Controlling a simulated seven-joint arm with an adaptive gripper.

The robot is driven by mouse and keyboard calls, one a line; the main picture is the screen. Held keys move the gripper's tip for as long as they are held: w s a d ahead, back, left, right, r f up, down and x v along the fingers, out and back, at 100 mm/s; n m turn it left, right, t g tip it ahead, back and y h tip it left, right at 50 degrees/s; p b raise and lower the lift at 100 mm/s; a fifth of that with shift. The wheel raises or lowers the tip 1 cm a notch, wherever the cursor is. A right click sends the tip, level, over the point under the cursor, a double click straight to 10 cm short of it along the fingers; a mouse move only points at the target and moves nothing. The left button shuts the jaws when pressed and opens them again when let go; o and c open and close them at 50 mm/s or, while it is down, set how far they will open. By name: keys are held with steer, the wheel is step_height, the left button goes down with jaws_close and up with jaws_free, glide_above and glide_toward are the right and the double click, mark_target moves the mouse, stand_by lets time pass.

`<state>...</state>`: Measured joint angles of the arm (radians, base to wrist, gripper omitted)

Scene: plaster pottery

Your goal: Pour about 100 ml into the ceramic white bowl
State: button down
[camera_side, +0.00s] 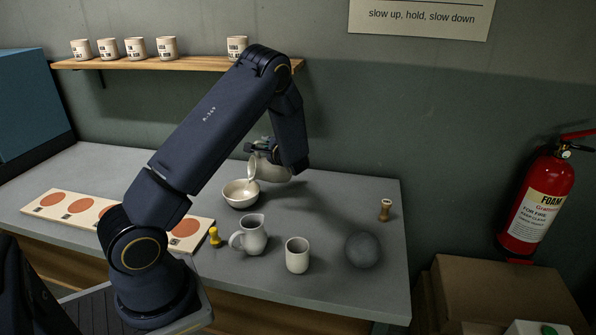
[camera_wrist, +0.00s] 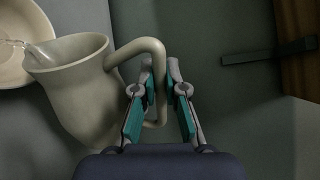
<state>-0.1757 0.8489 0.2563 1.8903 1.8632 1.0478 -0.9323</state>
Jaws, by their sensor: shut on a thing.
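The white ceramic bowl (camera_side: 241,194) stands on the grey table in the side view. Part of its rim shows at the upper left of the wrist view (camera_wrist: 14,70). My gripper (camera_wrist: 160,84) is shut on the handle of a cream pitcher (camera_wrist: 82,82). The pitcher (camera_side: 268,168) is raised and tilted toward the bowl in the side view, its lip above the bowl's right side. A clear stream of liquid leaves the lip toward the bowl. The level inside the bowl is hard to tell. My gripper is partly hidden behind the pitcher and arm in the side view.
A second pitcher (camera_side: 250,235) and a cup (camera_side: 297,255) stand in front of the bowl. A dark round object (camera_side: 363,250), a small stamp (camera_side: 386,209) and a yellow-topped tool (camera_side: 214,237) are nearby. A board with terracotta discs (camera_side: 60,208) lies left. A shelf (camera_side: 180,63) holds several cups.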

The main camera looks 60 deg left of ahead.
mark_target(256, 142)
steer(key=shift+s+a+r+n+t, duration=0.1)
steer(key=shift+s+r+n, duration=0.15)
steer(key=shift+s, duration=0.35)
steer(key=shift+s+a+r+n+t, duration=0.15)
steer(key=shift+s+n, duration=0.15)
steer(key=shift+s, duration=0.25)
steer(key=shift+s+a+r+n+t, duration=0.1)
steer(key=shift+s+r+n, duration=0.15)
steer(key=shift+s, duration=0.35)
stand_by(0.3)
steer(key=w, duration=0.1)
steer(key=w+f+m, duration=0.1)
steer(key=w, duration=0.1)
steer(key=w+d+f+m+g, duration=0.1)
steer(key=w, duration=0.1)
steer(key=shift+w+f+m, duration=0.4)
steer(key=shift+w+m, duration=0.2)
steer(key=shift+m, duration=0.2)
steer(key=shift+w+d+m+g, duration=0.15)
steer(key=shift+w+m+g, duration=0.1)
steer(key=shift+w+m, duration=0.5)
steer(key=shift+f, duration=0.15)
steer(key=shift+w, duration=0.1)
stand_by(0.4)
